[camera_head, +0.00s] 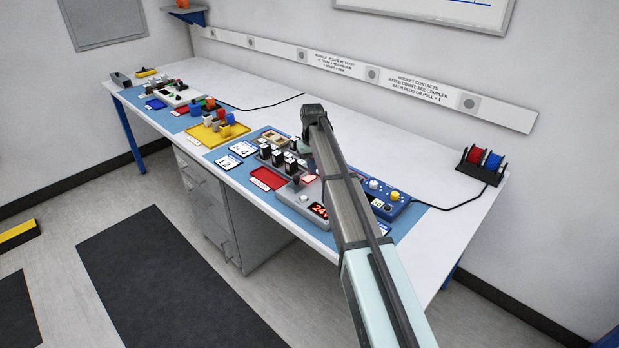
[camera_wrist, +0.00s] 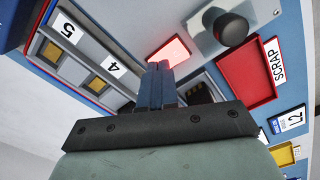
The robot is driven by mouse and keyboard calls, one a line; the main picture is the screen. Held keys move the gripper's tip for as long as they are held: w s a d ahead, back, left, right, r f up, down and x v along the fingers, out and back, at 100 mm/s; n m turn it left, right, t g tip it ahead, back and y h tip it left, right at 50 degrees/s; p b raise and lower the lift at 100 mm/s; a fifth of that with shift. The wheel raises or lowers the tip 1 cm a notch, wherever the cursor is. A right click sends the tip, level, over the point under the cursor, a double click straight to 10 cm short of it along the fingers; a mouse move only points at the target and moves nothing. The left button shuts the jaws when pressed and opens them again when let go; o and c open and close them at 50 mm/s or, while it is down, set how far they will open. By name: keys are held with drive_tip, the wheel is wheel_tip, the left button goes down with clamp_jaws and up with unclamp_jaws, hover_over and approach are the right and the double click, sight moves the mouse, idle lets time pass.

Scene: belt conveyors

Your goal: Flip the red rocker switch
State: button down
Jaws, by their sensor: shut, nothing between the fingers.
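A glowing red rocker switch (camera_wrist: 170,52) shows in the wrist view as a lit pinkish-red square on a grey panel. In the head view a small red glow (camera_head: 310,178) shows on the bench unit, just left of my arm. My gripper (camera_wrist: 159,67) is shut and empty in the wrist view, its blue-grey fingers together. The fingertips appear just below the lit switch in the picture; I cannot tell whether they touch it. In the head view my fingers are not clearly visible. Which side of the rocker is pressed cannot be made out.
A black knob (camera_wrist: 232,28) stands beside the switch on the panel. A red SCRAP tray (camera_wrist: 245,74) lies to the right, and slots labelled 4 and 5 to the left. A red-digit display (camera_head: 319,210) and a blue button box (camera_head: 394,198) are near my arm.

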wheel_tip(320, 180, up, 6)
drive_tip(key=shift+r, duration=0.1)
idle(0.8)
